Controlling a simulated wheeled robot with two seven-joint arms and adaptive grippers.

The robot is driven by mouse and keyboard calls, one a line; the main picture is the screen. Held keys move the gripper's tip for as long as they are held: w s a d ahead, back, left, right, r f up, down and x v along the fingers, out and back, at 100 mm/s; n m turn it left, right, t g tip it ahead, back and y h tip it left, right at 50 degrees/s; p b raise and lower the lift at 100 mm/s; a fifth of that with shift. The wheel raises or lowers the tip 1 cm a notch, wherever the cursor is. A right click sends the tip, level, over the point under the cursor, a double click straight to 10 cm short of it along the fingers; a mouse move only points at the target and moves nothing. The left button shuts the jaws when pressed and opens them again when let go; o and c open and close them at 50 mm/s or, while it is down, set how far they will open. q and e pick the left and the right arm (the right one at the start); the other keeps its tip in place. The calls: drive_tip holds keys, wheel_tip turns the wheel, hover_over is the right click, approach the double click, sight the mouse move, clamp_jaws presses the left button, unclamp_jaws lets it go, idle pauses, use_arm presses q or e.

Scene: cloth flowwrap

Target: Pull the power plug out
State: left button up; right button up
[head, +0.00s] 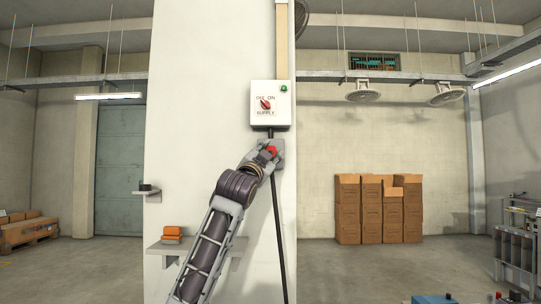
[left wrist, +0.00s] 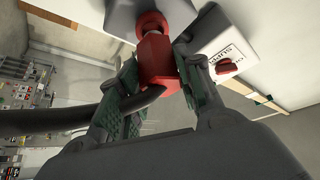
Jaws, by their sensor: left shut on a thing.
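The red power plug (head: 272,150) is at the grey socket (head: 278,158) on the white pillar, below the supply switch box (head: 270,104). In the left wrist view the red plug (left wrist: 158,62) sits between the two green-padded fingers of my left gripper (left wrist: 155,85), which is shut on it. The plug's round front end meets the grey socket (left wrist: 135,15); whether its pins are fully seated cannot be seen. A black cable (left wrist: 75,112) runs from the plug; in the head view the cable (head: 279,230) hangs down the pillar. My right gripper is out of view.
The switch box has a red rotary knob (head: 265,104) and a green lamp (head: 284,88). A shelf (head: 200,248) with orange items (head: 173,231) is on the pillar at lower left. Cardboard boxes (head: 378,210) stand far back right. Open floor lies beyond the pillar.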

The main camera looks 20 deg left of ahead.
use_arm(q)
drive_tip(key=shift+s+d+b, duration=0.15)
drive_tip(key=shift+s, duration=0.35)
drive_tip(key=shift+s+d+b, duration=0.15)
drive_tip(key=shift+s, duration=0.65)
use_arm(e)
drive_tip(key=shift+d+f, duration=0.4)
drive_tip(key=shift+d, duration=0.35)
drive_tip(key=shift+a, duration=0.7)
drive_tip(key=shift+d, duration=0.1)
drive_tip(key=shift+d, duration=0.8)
